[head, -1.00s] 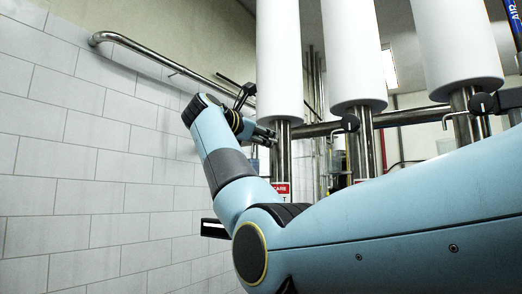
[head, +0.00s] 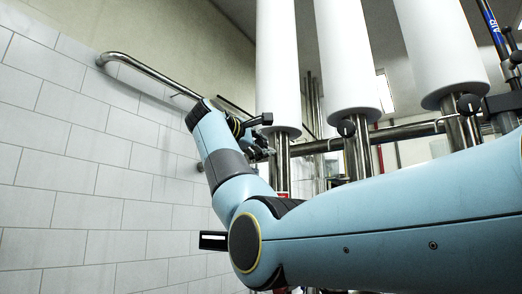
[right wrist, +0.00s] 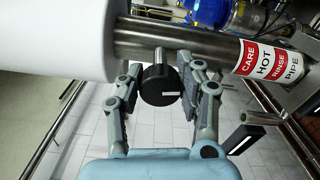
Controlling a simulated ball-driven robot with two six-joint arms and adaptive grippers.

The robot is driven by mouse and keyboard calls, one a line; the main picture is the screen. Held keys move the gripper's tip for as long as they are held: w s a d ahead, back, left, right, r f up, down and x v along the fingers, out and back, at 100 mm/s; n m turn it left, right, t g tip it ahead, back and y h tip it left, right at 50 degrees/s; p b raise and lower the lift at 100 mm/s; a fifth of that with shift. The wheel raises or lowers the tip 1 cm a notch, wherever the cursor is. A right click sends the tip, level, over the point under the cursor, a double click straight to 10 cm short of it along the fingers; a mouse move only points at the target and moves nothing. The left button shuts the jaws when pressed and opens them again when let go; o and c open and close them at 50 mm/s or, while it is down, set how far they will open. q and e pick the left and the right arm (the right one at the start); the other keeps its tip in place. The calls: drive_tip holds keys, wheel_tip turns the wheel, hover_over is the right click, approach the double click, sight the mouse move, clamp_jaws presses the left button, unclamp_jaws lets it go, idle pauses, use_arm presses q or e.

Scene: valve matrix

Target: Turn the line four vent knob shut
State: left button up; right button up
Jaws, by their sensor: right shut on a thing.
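A black round knob (right wrist: 157,86) with a white mark on its face stands on a short metal stem from a steel pipe (right wrist: 205,45) in the right wrist view. My right gripper (right wrist: 161,70) has a finger on each side of the knob and is shut on it. In the head view my right gripper (head: 262,148) is at the leftmost pipe (head: 282,165), below its white sleeve (head: 277,70); the knob is hidden there. No line number is readable. My left gripper is not in view.
A red and white hot rinse pipe label (right wrist: 270,62) is on the same pipe. Two more sleeved pipes stand to the right, with black knobs (head: 346,128) (head: 469,104). A tiled wall (head: 80,150) with a steel rail (head: 150,72) is on the left.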

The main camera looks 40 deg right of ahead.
drive_tip(key=shift+f+m, duration=0.15)
drive_tip(key=shift+m, duration=0.95)
drive_tip(key=o, duration=1.2)
drive_tip(key=v, duration=1.2)
